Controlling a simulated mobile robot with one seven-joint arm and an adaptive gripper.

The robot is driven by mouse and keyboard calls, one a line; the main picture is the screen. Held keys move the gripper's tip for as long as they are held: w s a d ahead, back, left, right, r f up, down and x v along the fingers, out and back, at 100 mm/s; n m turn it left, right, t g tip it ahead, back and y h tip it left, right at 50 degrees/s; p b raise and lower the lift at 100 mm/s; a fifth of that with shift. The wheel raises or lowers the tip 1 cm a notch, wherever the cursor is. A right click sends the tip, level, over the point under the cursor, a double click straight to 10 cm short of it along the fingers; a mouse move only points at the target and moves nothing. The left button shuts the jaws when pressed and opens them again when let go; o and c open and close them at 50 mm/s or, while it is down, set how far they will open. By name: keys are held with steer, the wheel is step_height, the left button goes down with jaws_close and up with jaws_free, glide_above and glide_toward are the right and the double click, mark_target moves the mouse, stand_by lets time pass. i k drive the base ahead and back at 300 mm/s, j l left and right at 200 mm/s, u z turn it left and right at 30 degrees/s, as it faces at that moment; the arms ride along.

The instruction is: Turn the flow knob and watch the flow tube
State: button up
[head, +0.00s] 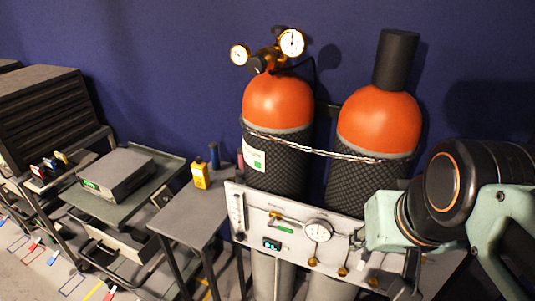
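A pale panel (262,243) stands in front of two gas cylinders. The upright, clear flow tube (238,211) is at the panel's left end. A small dark fitting (240,236) sits at the tube's foot; I cannot tell whether it is the flow knob. Small brass knobs (312,262) sit below a round dial gauge (318,230). The level in the tube is too small to read. My arm comes in from the right and covers the panel's right part. I cannot make out my gripper's fingers.
Two orange-topped cylinders (277,100) stand behind the panel, held by a chain (320,150). A brass regulator (268,58) tops the left one. A small table (190,217) with a yellow bottle (200,174) stands left of the panel. Carts stand farther left.

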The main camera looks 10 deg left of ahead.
mark_target(240, 236)
steer(key=u, duration=0.85)
steer(key=k+u, duration=0.1)
steer(key=k, duration=0.15)
